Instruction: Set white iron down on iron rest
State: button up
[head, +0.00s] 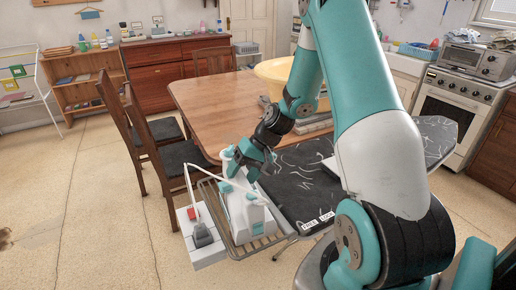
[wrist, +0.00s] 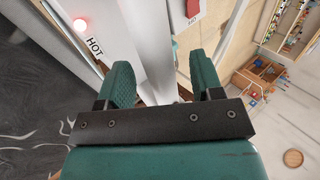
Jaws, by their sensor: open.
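The white iron (head: 243,217) with teal parts shows in the head view at the near end of the ironing board. It appears to rest on the wire iron rest (head: 263,244), though its underside is hidden. My gripper (head: 245,165) is at the top of the iron, by its handle. In the wrist view, my gripper (wrist: 160,80) is open, its two teal fingers apart on either side of a long white part. I cannot tell whether either finger touches it.
The dark ironing board (head: 310,185) lies right of the iron. A white side panel (head: 205,255) with a red switch and a dark plug sits left of the rest, with a white cord above. A wooden table (head: 215,105) and chairs (head: 150,130) stand behind.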

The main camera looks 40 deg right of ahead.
jog(key=v, duration=1.6)
jog(key=shift+b, duration=0.35)
jog(key=s+a+r+n+g+h, duration=0.1)
jog(key=s+a+r+n, duration=0.15)
jog(key=a, duration=0.85)
jog(key=s+a+r+n+g, duration=0.1)
jog(key=s+a+r+n, duration=0.2)
jog(key=a, duration=0.8)
jog(key=s+a+n+h, duration=0.1)
jog(key=s+a+n, duration=0.5)
jog(key=s+a, duration=0.3)
jog(key=s, duration=0.2)
jog(key=shift+s+g, duration=0.3)
jog(key=shift+s, duration=0.1)
